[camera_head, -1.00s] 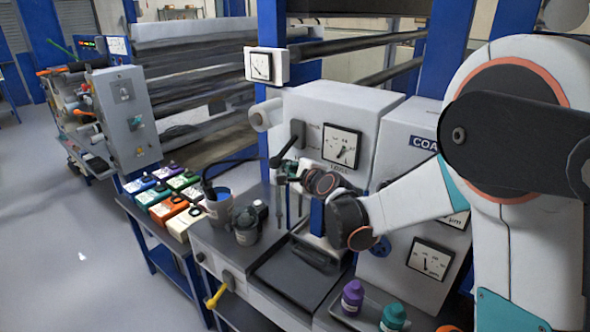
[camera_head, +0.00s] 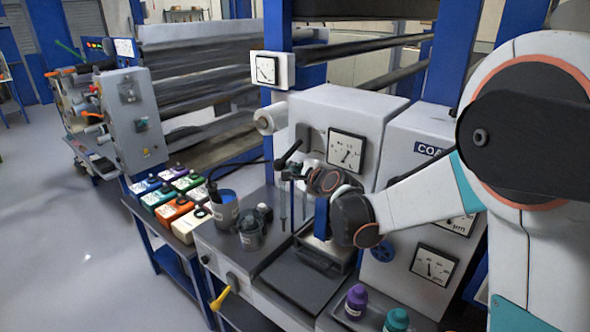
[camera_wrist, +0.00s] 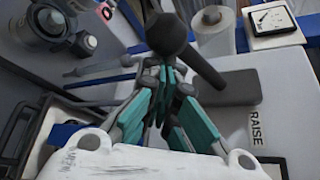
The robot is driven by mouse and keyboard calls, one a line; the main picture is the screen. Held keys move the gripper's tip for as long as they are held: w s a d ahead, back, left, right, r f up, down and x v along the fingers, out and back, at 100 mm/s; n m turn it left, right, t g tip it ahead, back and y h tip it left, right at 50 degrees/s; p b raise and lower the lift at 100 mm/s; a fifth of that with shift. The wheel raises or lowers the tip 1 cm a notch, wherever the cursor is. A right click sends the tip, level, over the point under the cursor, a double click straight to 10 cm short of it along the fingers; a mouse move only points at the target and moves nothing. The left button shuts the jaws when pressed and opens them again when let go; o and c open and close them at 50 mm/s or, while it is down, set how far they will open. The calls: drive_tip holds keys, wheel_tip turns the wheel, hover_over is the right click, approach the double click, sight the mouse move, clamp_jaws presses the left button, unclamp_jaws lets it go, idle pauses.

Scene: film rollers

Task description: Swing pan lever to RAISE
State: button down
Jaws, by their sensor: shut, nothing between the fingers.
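The pan lever (camera_head: 289,152) is a black rod with a round knob on the front of the white coating unit. In the head view the knob points down and to the left. In the wrist view the lever's knob (camera_wrist: 166,34) is large, just beyond my fingertips, with its rod running to the lower right. The RAISE label (camera_wrist: 257,128) is on the white panel to the right. My gripper (camera_head: 296,170) is just below the lever. The wrist view shows my gripper's (camera_wrist: 165,72) teal-padded fingers together and empty; I cannot tell whether they touch the knob.
Cups (camera_head: 249,229) stand on the grey worktop at the left, and a dark pan (camera_head: 322,256) lies below. Purple (camera_head: 356,300) and teal (camera_head: 396,320) bottles stand in front. A yellow-handled lever (camera_head: 219,298) juts out low.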

drive_tip(key=r+m+p, duration=0.1)
drive_tip(key=r+m+g+p, duration=0.1)
drive_tip(key=r, duration=0.1)
drive_tip(key=s+a+r+g+p, duration=0.1)
drive_tip(key=shift+s+r+m+y+p, duration=0.1)
drive_tip(key=shift+r+m+y+p, duration=0.05)
drive_tip(key=shift+m+y+p, duration=0.2)
wheel_tip(320, 180, up, 2)
drive_tip(key=shift+r+m+g+y+p, duration=0.2)
drive_tip(key=shift+m+g+y+p, duration=0.25)
drive_tip(key=shift+m+g+p, duration=0.45)
drive_tip(key=shift+r+m+g+y, duration=0.3)
drive_tip(key=shift+r+m+g, duration=0.25)
drive_tip(key=shift+r, duration=0.1)
approach(285, 158)
drive_tip(key=f+v, duration=0.1)
drive_tip(key=v, duration=0.3)
drive_tip(key=shift+d+b, duration=0.1)
drive_tip(key=shift+b, duration=0.35)
drive_tip(key=shift+s+r, duration=0.1)
